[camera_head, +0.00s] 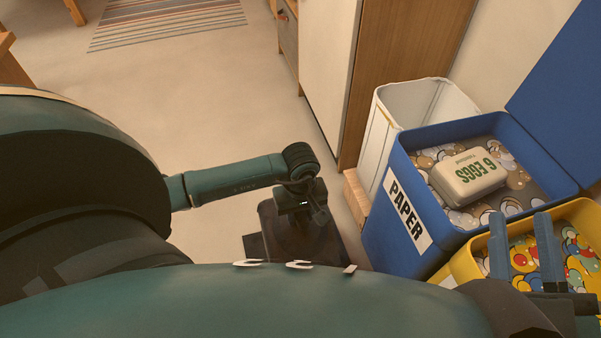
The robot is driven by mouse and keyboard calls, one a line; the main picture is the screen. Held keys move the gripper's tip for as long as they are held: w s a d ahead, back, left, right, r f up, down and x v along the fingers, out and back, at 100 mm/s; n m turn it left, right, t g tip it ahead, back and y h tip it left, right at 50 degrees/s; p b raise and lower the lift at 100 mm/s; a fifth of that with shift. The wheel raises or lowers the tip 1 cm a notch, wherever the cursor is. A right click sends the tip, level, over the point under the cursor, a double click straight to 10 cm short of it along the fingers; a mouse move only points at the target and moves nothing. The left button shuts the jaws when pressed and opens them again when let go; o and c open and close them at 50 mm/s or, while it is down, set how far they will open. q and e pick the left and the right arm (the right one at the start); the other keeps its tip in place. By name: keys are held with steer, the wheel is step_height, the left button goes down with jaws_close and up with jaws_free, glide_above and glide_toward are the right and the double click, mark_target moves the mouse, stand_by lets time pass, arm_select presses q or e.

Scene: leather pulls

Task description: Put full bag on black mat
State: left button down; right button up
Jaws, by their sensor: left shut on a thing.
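My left gripper (301,208) is low at the middle of the head view, near the front of the bins. It is shut on the top of the full bag (290,238), a dark, brownish bag that hangs or stands upright below it. I cannot tell whether the bag's bottom touches anything. A flat dark edge beside and under the bag, likely the black mat (253,247), shows on the floor; the bag and my body hide the rest. My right gripper (525,240) is at the lower right, over the yellow bin, with its two fingers apart and nothing between them.
A blue PAPER bin (376,232) holding a 6 EGGS carton (468,178) stands at right, its blue lid raised. A yellow bin (465,268) is in front, a white bin (385,108) behind. A wooden cabinet (395,60) stands behind. Floor at left is clear; a striped rug (168,22) lies farther back.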

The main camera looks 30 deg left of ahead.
arm_select(q)
steer(key=shift+w+f, duration=0.1)
steer(key=shift+f, duration=0.35)
step_height(320, 180, down, 3)
steer(key=shift+b, duration=0.9)
steer(key=shift+f, duration=0.25)
arm_select(e)
steer(key=shift+w+d+r+n+t+y, duration=0.1)
steer(key=shift+r+n+t+y, duration=0.15)
steer(key=shift+r+n+y, duration=0.45)
steer(key=shift+w+d+r+n+t+y, duration=0.1)
steer(key=shift+r+n+t+y, duration=0.15)
steer(key=shift+r+n+y, duration=0.4)
arm_select(q)
steer(key=shift+f, duration=0.1)
arm_select(e)
steer(key=shift+r, duration=0.1)
arm_select(q)
steer(key=c, duration=1)
jaws_free()
steer(key=shift+f, duration=0.1)
arm_select(e)
steer(key=shift+r, duration=0.15)
